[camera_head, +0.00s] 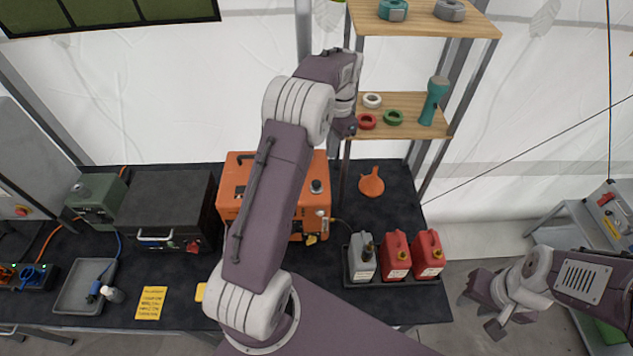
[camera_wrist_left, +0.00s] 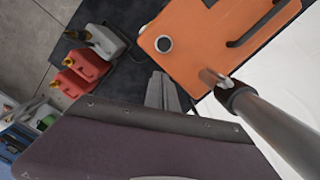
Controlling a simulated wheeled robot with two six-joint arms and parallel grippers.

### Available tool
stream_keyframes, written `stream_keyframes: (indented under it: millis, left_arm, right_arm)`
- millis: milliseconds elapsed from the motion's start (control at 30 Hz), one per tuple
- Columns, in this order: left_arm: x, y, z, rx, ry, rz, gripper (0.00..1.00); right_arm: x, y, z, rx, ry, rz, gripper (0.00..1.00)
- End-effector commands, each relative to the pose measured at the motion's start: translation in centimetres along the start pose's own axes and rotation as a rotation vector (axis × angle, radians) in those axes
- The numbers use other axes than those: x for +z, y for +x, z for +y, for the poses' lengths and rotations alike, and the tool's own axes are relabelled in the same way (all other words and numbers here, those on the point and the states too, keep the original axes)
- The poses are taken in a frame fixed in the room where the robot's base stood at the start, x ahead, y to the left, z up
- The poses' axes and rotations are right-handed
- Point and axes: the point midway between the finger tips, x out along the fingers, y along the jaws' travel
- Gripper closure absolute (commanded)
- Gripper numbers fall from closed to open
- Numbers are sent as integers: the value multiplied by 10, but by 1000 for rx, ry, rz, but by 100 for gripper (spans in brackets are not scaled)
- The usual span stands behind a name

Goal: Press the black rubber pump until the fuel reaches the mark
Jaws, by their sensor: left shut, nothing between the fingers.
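The orange machine (camera_head: 235,182) stands on the dark table. A small round black knob with a pale collar (camera_head: 316,187) sits on its top and looks like the rubber pump. A dark round part in a pale ring on the machine also shows in the left wrist view (camera_wrist_left: 163,44). I cannot make out a fuel level or mark. My left gripper (camera_head: 347,128) is shut and empty, above and behind the machine near the lower shelf; its fingers also show in the left wrist view (camera_wrist_left: 162,90). My right gripper (camera_head: 490,308) hangs at the lower right, away from the machine; its jaw state is unclear.
A grey can (camera_head: 361,262) and two red cans (camera_head: 396,258) stand in a tray right of the machine. An orange funnel (camera_head: 371,184) lies behind them. The wooden shelf (camera_head: 425,128) is close to my left gripper. A dark box (camera_head: 160,205) stands left.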

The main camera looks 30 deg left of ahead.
Motion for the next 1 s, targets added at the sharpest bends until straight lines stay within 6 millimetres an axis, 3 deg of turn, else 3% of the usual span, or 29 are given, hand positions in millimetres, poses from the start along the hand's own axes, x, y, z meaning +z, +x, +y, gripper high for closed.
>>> stream_keyframes:
  millis: [167,300,400,767,1000]
  left_arm:
    - [-4,14,-4,-28,19,35,100]
    - [22,14,0,-14,14,17,100]
    - [33,12,1,-1,3,2,100]
    - [33,16,0,-1,0,2,100]
    - [33,33,0,0,0,1,100]
  right_arm:
    - [-1,-7,0,0,0,0,69]
    - [-5,-44,-1,0,0,0,69]
    - [-6,-51,-1,0,0,1,69]
    - [-5,-46,-1,0,0,0,69]
    - [-3,-30,-1,0,0,0,69]
